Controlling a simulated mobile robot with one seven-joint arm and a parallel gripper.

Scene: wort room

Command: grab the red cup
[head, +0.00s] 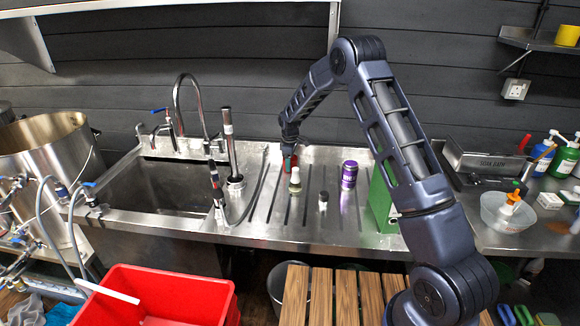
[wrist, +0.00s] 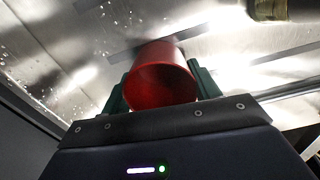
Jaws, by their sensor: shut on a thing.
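The red cup (wrist: 162,78) is in the middle of the wrist view, its round open mouth facing the camera. My gripper (wrist: 158,88) is shut on it, with one green finger against each side. In the head view my gripper (head: 289,160) is at the back of the steel drainboard, and only a small bit of red shows by it; most of the cup is hidden there. I cannot tell whether the cup touches the drainboard.
A pale green bottle (head: 295,181) stands just in front of my gripper. A small dark-capped jar (head: 323,201) and a purple can (head: 349,175) stand to the right on the drainboard (head: 270,222). A green box (head: 381,205) is farther right. The sink and tall faucet (head: 178,100) are left.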

